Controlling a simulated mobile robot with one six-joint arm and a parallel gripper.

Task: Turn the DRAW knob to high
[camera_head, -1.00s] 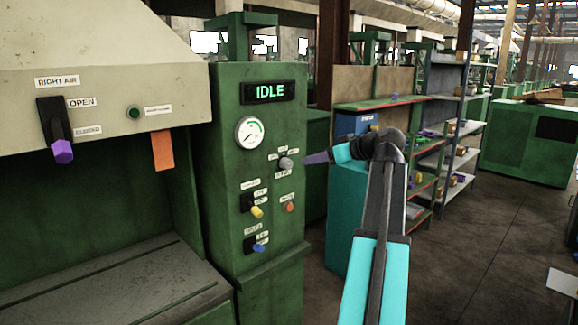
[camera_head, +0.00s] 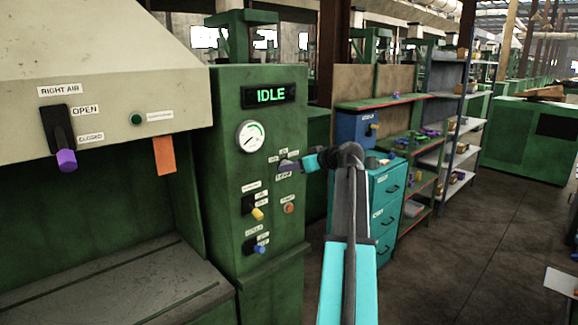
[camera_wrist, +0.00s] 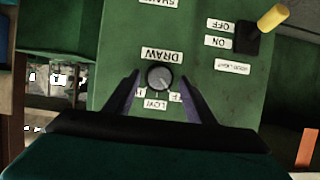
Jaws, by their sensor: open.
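The DRAW knob (camera_wrist: 159,78) is a small round grey knob on the green control panel (camera_head: 225,120). In the wrist view, which shows the panel upside down, the DRAW label (camera_wrist: 162,56) is above it and a label that appears to read LOW (camera_wrist: 155,103) is below. Labels on both sides are partly hidden by my fingers, and the knob's setting is unclear. My gripper (camera_wrist: 159,74) is open, with one dark finger on each side of the knob. Contact cannot be told.
The panel also bears an IDLE display (camera_head: 270,95), a gauge (camera_head: 250,136), a yellow switch (camera_head: 257,213), a blue switch (camera_head: 260,249) and a red button (camera_head: 289,208). A purple-tipped lever (camera_head: 66,160) is on the left hood. A teal drawer cabinet (camera_head: 385,212) stands right.

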